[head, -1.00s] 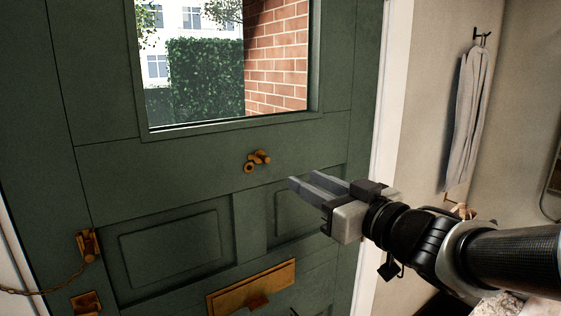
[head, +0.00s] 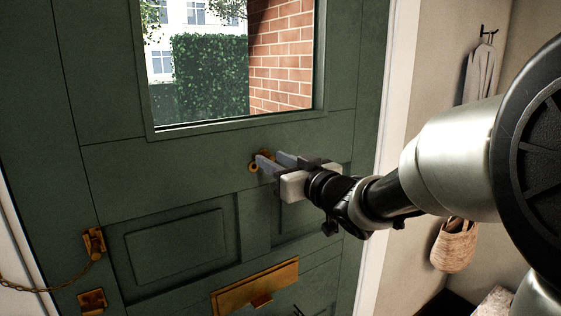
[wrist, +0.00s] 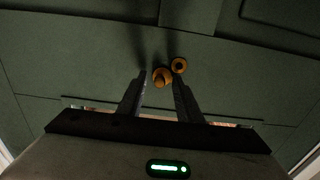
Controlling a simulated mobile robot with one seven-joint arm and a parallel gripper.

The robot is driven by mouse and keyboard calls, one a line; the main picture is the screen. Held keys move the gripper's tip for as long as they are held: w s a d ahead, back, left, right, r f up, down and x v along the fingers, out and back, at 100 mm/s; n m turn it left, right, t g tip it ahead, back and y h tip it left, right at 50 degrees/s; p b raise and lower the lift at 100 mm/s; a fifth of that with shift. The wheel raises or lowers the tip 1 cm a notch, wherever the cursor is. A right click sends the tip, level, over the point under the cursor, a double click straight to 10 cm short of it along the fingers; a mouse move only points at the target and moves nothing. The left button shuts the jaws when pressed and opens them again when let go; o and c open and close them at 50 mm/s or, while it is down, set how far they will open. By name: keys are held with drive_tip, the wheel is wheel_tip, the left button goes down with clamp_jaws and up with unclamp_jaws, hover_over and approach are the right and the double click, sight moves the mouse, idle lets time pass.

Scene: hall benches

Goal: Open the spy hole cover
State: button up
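The brass spy hole fitting is on the green door below its window. It has a small ring with a dark centre (head: 254,167) and a knobbed brass piece, the cover (wrist: 162,77), beside it. I cannot tell which part lies over the hole itself. My gripper (head: 271,161) is at the fitting, and its fingers hide part of the cover in the head view. In the wrist view my gripper (wrist: 160,76) is open, with the cover's knob between the fingertips and gaps seen on both sides. The ring sits just outside the right finger there.
A brass letter plate (head: 255,288) is lower on the door (head: 110,175). A door chain (head: 50,286) hangs at lower left, near brass catches.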

clamp_jaws()
drive_tip(key=shift+n+b, duration=0.9)
drive_tip(key=shift+b, duration=0.3)
drive_tip(key=shift+r+n+b, duration=0.4)
drive_tip(key=shift+r+n, duration=0.1)
drive_tip(key=shift+n, duration=0.4)
unclamp_jaws()
